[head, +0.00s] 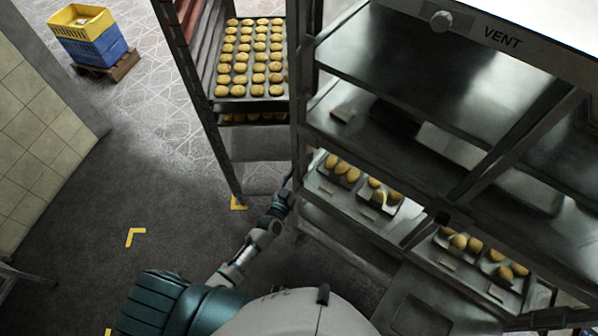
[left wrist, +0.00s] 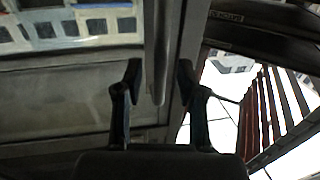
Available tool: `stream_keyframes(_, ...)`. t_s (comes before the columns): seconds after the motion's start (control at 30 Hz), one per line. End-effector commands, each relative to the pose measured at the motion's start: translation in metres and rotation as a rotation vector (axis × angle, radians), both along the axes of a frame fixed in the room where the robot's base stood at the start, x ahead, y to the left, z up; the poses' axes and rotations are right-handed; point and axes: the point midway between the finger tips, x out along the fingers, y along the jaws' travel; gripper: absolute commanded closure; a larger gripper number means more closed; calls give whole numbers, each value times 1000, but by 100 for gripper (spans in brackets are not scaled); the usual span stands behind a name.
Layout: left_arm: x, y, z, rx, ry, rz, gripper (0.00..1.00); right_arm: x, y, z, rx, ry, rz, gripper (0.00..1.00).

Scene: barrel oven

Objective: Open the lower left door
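The dark metal oven (head: 420,120) fills the right of the head view. Its lower left compartment (head: 340,205) shows rolls on trays. In the left wrist view, a grey panel with a glassy upper part (left wrist: 60,95) fills the left side; it appears to be the door. A vertical metal bar handle (left wrist: 158,45) runs down near its right edge. My left gripper (left wrist: 159,78) is open, with one finger on each side of the bar's lower part; I cannot tell whether they touch it. In the head view the left gripper (head: 289,184) is small and dark at the oven's left edge. My right gripper is not in view.
A tall rack (head: 225,140) with trays of rolls (head: 250,60) stands close beside the oven's left side. Yellow and blue crates (head: 95,45) sit on a pallet at the far left. The dark floor (head: 130,190) at left is clear, with yellow corner marks (head: 134,236).

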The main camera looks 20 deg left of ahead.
Motion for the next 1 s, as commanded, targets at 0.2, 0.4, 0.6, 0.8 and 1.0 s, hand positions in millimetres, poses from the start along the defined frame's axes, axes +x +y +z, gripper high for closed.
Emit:
stream_keyframes(0.2,19,-3,-1,1,1,0,61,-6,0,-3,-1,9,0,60)
stream_keyframes(0.4,22,-3,0,1,1,0,61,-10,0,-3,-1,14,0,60)
stream_keyframes(0.6,21,-3,0,1,1,0,86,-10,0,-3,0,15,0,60)
stream_keyframes(0.8,21,-3,0,1,1,0,100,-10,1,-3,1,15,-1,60)
stream_keyframes(1.0,23,-4,-1,1,0,0,100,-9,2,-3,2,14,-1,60)
